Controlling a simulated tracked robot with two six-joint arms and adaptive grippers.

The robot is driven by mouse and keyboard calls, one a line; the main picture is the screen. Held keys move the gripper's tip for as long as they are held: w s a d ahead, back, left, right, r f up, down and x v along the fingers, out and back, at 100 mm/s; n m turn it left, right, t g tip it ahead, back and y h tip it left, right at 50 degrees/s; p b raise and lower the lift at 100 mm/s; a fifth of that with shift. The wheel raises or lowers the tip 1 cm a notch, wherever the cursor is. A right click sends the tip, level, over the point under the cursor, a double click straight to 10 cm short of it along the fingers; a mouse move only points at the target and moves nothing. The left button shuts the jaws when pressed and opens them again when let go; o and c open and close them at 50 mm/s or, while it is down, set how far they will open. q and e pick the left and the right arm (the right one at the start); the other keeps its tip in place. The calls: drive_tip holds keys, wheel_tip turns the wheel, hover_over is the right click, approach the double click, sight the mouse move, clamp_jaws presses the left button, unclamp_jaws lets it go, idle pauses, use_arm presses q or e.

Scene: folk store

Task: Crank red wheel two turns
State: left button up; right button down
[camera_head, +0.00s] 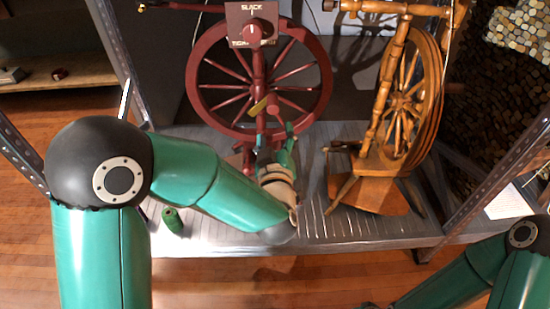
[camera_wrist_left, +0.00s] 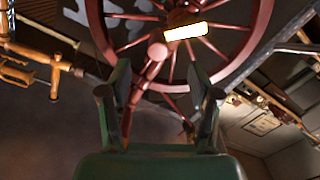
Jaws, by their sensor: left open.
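The red wheel (camera_head: 202,88) stands upright on a red spinning wheel frame at the back centre; its rim and spokes also fill the top of the left wrist view (camera_wrist_left: 238,70). A yellow bar (camera_head: 262,105) shows near its hub, bright in the left wrist view (camera_wrist_left: 185,32). A pinkish knob (camera_wrist_left: 157,50) sits beside the bar. My left gripper (camera_head: 276,133) is in front of the wheel's lower part. In the left wrist view its fingers (camera_wrist_left: 160,76) are apart, with nothing held between them. My right gripper does not show clearly.
A sign reading SLACK (camera_head: 250,24) with a knob is above the wheel. A wooden spinning wheel (camera_head: 385,175) stands close on the right. A green spool (camera_head: 172,220) is on the grey slatted shelf (camera_head: 330,236). Metal posts (camera_head: 500,170) frame the shelf at both sides.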

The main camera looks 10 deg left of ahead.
sight(272, 111)
use_arm(q)
drive_tip(key=shift+n+t+y, duration=0.3)
drive_tip(key=shift+y, duration=0.1)
drive_tip(key=p+x, duration=0.1)
drive_tip(key=x, duration=0.2)
drive_tip(key=p+x, duration=0.1)
drive_tip(key=x, duration=0.3)
drive_tip(key=p+x, duration=0.1)
drive_tip(key=x, duration=0.2)
drive_tip(key=shift+w+a+r, duration=0.15)
drive_tip(key=shift+w+r, duration=0.15)
drive_tip(key=shift+r, duration=0.1)
drive_tip(key=shift+s+f, duration=0.1)
drive_tip(key=shift+b, duration=0.3)
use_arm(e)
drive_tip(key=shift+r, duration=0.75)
use_arm(q)
drive_tip(key=shift+a, duration=0.1)
drive_tip(key=c, duration=1)
drive_tip(key=shift+o, duration=0.3)
drive_tip(key=shift+c, duration=1.1)
